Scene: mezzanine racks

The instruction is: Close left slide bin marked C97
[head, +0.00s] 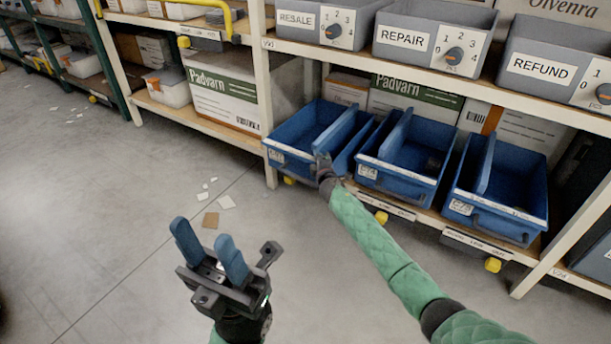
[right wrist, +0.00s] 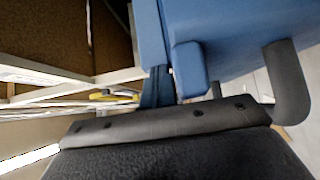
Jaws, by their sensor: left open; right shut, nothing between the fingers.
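Three blue slide bins sit on the lower shelf, jutting past its front edge. The left bin (head: 290,158) has a small white label (head: 276,157) at its front left, too small to read surely. A dark handle (head: 300,176) shows low on its front. My right gripper (head: 323,164) is shut and empty at the right end of this bin's front; I cannot tell whether it touches. In the right wrist view, blue surfaces and a dark curved handle (right wrist: 290,85) are close to the gripper. My left gripper (head: 209,250) is open and empty above the floor, away from the bins.
The middle bin (head: 395,183) and right bin (head: 497,215) stand beside it. Grey bins marked RESALE (head: 297,18), REPAIR (head: 403,39) and REFUND (head: 541,68) are on the shelf above. A cream post (head: 265,100) stands left of the left bin. Floor at left has paper scraps (head: 226,202).

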